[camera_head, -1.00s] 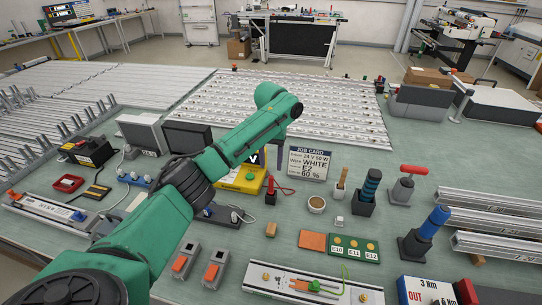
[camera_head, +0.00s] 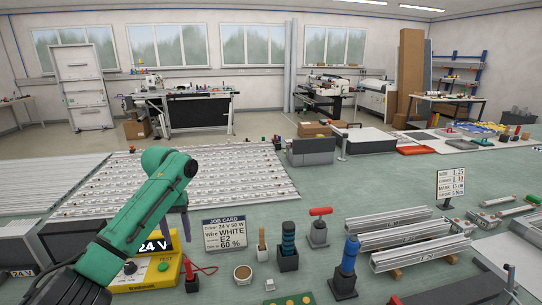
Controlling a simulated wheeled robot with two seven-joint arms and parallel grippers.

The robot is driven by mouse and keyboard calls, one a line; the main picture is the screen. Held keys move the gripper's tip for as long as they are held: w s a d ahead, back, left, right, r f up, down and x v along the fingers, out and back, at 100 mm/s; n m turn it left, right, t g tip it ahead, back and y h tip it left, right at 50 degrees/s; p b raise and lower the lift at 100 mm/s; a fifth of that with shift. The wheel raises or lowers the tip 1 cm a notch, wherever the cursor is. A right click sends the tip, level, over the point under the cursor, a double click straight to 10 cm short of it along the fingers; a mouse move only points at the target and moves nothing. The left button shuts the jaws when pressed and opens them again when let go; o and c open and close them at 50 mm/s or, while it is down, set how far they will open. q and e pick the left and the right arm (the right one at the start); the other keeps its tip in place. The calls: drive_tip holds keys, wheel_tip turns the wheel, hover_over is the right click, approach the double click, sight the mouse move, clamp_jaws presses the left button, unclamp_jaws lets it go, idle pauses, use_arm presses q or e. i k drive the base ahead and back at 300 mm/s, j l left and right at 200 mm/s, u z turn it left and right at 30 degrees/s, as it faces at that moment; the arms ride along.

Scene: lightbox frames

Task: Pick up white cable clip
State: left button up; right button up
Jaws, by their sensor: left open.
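A small white piece (camera_head: 269,285), which looks like the white cable clip, sits on the green bench near the bottom edge of the head view. It is just right of and in front of a brown cup. My left arm reaches in from the left, and my left gripper (camera_head: 178,222) points down behind the yellow tester, partly hidden by the arm. Its slim dark fingers are apart and hold nothing that I can see. It is well to the left of and beyond the white piece. My right gripper is not in view.
A job card (camera_head: 225,233), the yellow tester (camera_head: 150,273), the cup (camera_head: 243,274), a black-handled tool in a holder (camera_head: 288,246) and a blue-handled tool (camera_head: 346,268) stand around the white piece. Aluminium profiles (camera_head: 405,232) lie to the right.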

sight(270, 286)
drive_tip(key=k, duration=1.4)
